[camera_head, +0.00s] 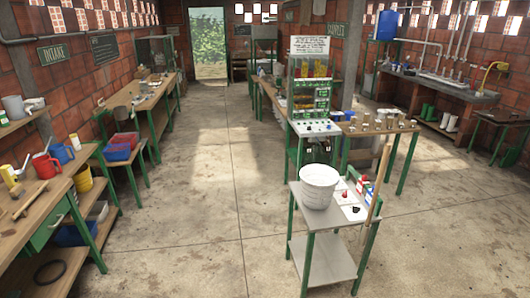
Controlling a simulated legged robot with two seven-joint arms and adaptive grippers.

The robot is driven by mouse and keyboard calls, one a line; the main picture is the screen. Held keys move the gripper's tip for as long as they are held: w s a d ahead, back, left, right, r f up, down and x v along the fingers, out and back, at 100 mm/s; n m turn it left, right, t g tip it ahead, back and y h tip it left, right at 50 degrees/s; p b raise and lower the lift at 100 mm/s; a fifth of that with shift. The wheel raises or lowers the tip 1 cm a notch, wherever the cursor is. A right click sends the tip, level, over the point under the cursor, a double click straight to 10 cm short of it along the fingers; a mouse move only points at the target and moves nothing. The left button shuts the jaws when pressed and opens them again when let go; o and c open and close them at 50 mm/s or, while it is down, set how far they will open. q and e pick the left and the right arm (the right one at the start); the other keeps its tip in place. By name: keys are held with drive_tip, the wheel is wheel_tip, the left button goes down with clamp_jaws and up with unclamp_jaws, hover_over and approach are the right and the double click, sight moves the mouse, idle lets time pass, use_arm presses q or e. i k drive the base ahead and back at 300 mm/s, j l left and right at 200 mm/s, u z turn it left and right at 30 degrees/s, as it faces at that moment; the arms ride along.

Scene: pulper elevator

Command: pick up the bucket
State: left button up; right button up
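A white bucket (319,186) stands upright on a small grey-topped side table (318,217) with green legs, right of the middle of the head view. Its open top faces up and its inside looks pale. A stick or handle (379,184) leans at the table's right side. Neither of my grippers shows in this view, so I cannot see whether they are open or shut. Nothing is touching the bucket from my side.
A workbench with mugs (45,165) and tools runs along the left. A machine (309,85) and a table with cups (378,125) stand behind the bucket. A sink counter (440,80) is far right. The concrete floor (190,240) between is clear.

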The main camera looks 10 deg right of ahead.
sight(319, 181)
drive_tip(key=i+j, duration=0.15)
drive_tip(key=i, duration=0.8)
drive_tip(key=i+j, duration=0.15)
drive_tip(key=i, duration=0.8)
drive_tip(key=j+u, duration=0.05)
